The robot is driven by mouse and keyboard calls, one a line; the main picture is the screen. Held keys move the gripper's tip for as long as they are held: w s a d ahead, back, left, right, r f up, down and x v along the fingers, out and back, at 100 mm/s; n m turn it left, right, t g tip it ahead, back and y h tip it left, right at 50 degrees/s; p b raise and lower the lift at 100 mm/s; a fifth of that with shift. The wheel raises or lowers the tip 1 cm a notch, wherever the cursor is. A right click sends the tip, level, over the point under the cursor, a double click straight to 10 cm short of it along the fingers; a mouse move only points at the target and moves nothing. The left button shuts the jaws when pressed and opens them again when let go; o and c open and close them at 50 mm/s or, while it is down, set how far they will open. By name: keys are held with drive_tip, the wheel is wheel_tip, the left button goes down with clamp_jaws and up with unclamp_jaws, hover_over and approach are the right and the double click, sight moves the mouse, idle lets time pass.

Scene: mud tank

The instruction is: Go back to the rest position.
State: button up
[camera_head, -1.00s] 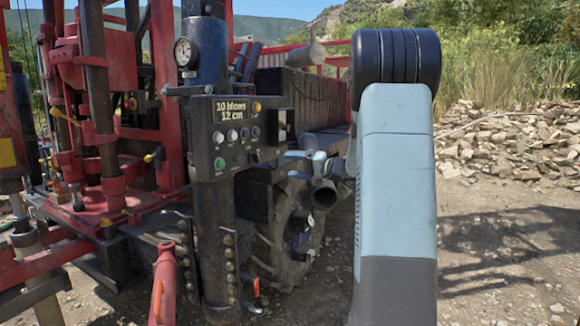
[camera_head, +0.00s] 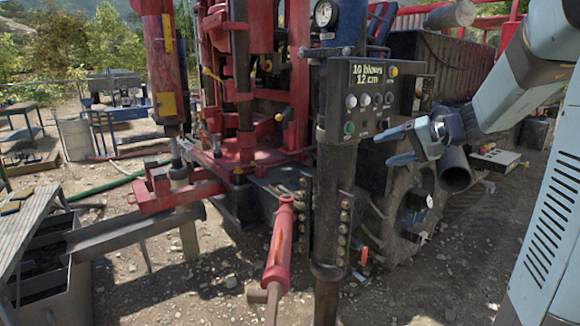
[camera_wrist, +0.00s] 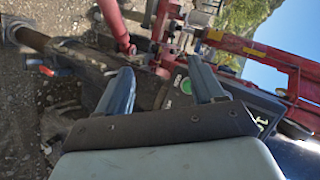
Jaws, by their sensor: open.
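My gripper (camera_head: 387,150) is open with nothing between its fingers. In the head view it is just below the right part of the black control panel (camera_head: 362,88), fingers pointing left. The panel has several round buttons and a display reading "10 blows 12 cm". In the wrist view my gripper (camera_wrist: 158,68) shows two separated blue-grey fingers. Part of the panel (camera_wrist: 248,100), with a green button, lies behind the right finger there. I cannot tell whether a finger touches the panel. My arm comes in from the right edge of the head view.
The red drilling rig (camera_head: 262,120) fills the middle, with a big tyre (camera_head: 400,190) below my gripper. A wooden bench (camera_head: 25,230) is at left, a barrel (camera_head: 75,138) behind. Gravel ground is open at lower right.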

drive_tip(key=s+a+f+n+g+h, duration=0.1)
drive_tip(key=s+a+g+h, duration=0.15)
drive_tip(key=s, duration=0.45)
drive_tip(key=s+a+f+n+g+h, duration=0.1)
drive_tip(key=s+a+h, duration=0.15)
drive_tip(key=s, duration=0.45)
drive_tip(key=s+d+f+t+h, duration=0.1)
drive_tip(key=s+h, duration=0.1)
drive_tip(key=s, duration=0.4)
drive_tip(key=s+d+f+n+h, duration=0.1)
drive_tip(key=s+h, duration=0.2)
drive_tip(key=s, duration=0.4)
drive_tip(key=shift+d+f+t, duration=0.3)
drive_tip(key=shift+d+t, duration=0.05)
